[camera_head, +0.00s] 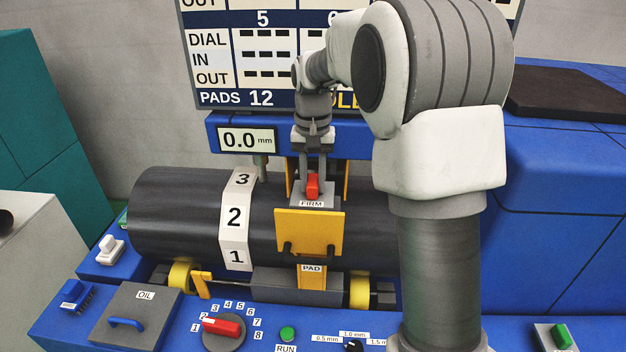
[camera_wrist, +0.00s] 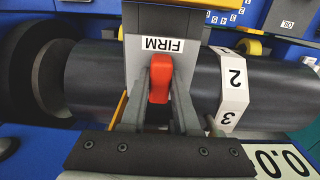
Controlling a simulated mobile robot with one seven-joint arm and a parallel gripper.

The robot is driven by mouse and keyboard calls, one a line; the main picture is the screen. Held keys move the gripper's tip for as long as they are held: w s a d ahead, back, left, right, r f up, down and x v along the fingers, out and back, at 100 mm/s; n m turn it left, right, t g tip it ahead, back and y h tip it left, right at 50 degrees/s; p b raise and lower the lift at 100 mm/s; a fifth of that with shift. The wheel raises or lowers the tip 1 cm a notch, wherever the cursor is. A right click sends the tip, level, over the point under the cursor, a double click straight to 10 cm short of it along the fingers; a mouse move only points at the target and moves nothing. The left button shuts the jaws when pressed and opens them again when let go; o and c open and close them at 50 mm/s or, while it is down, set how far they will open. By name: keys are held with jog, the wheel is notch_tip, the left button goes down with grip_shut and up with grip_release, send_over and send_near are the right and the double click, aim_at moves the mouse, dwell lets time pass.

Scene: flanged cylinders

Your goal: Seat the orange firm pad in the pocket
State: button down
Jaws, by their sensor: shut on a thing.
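My gripper (camera_head: 313,172) points down above the dark roller and is shut on an orange-red piece (camera_head: 312,188), the only part that matches the orange firm pad. The wrist view shows this orange-red piece (camera_wrist: 160,76) upright between both fingers. It stands at a grey block labelled FIRM (camera_wrist: 152,22), which the head view shows just under the fingers. I cannot tell whether piece and block are joined. A yellow-orange plate (camera_head: 309,231) is directly below the block. Lower down is a yellow part labelled PAD (camera_head: 312,272). The pocket cannot be clearly made out; the plate and gripper may hide it.
The dark roller (camera_head: 180,215) carries a white band numbered 1 to 3 and rests by yellow wheels (camera_head: 181,275). A display (camera_head: 247,140) reads 0.0 mm. In front are a red-handled dial (camera_head: 222,327), a green RUN button (camera_head: 287,334) and an OIL lid (camera_head: 135,312).

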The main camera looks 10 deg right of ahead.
aim_at(313, 180)
jog(key=shift+f+b, duration=1.1)
jog(key=shift+f, duration=0.7)
jog(key=c, duration=0.6)
grip_release()
jog(key=shift+r, duration=0.15)
jog(key=shift+r+p, duration=2.85)
jog(key=shift+r, duration=0.55)
